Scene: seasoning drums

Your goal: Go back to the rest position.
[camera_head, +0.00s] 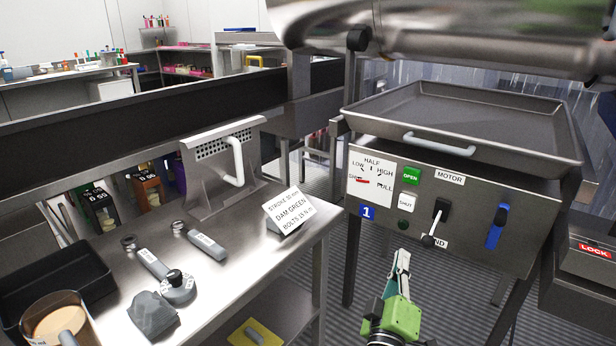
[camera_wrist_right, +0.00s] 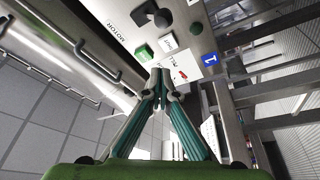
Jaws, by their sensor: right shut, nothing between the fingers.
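My right gripper (camera_head: 403,262) is in front of the lower part of the control panel (camera_head: 375,240), just left of and below the black-and-white lever (camera_head: 434,222). Its fingers point up toward the panel. In the right wrist view the fingertips (camera_wrist_right: 161,78) meet, with nothing between them. Beyond them that view shows the green OPEN button (camera_wrist_right: 144,53), the white SHUT button (camera_wrist_right: 169,43) and the white gauge plate (camera_wrist_right: 184,66). I cannot tell the exact gap from fingertips to panel. My left gripper is in neither view.
A steel table (camera_head: 215,285) on the left holds a sign (camera_head: 289,212), a perforated scoop-like piece (camera_head: 215,165), grey tools (camera_head: 206,243), a black tray (camera_head: 60,280) and a container (camera_head: 58,318). A tray with a handle (camera_head: 440,144) sits above the panel. A blue handle (camera_head: 497,226) is at right.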

